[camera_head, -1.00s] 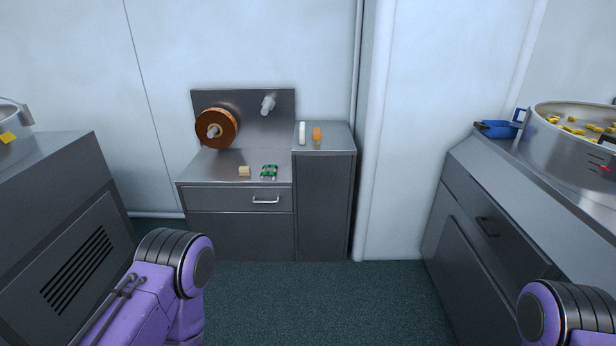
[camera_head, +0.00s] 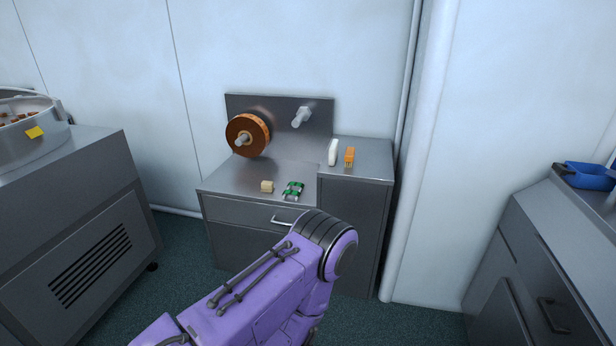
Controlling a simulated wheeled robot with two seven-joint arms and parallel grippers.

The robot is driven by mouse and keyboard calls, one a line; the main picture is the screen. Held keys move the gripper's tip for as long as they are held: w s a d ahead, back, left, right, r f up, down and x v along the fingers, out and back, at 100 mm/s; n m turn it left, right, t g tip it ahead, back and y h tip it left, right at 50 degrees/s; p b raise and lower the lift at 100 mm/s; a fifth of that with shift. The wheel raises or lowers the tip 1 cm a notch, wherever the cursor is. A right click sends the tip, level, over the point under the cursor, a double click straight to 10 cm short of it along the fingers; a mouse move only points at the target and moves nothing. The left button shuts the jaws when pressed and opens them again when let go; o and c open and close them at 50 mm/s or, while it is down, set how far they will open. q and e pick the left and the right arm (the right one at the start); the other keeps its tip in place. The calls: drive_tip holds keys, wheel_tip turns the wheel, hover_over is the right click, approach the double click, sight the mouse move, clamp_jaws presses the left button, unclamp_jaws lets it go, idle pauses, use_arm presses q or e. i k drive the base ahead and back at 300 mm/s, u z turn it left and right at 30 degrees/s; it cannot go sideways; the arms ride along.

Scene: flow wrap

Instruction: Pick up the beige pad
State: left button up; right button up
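The beige pad (camera_head: 267,186) is a small block lying on the steel counter (camera_head: 225,178) of the cabinet ahead, near its front edge. A green and white item (camera_head: 293,190) lies just to its right. My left arm reaches in from the lower left, with its purple bent joint in front of the cabinet's drawer. Neither gripper is in view.
A brown reel (camera_head: 246,136) and an empty grey spindle (camera_head: 302,117) are mounted on the back panel. A white item (camera_head: 333,152) and an orange item (camera_head: 350,157) stand on the raised right section. A blue tray (camera_head: 588,176) sits on the right counter. Dark floor lies between the cabinets.

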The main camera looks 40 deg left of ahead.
sight(267, 187)
drive_tip(key=u, duration=0.15)
drive_tip(key=i, duration=1.25)
drive_tip(key=u, duration=1.2)
drive_tip(key=i, duration=0.8)
drive_tip(key=u, duration=1)
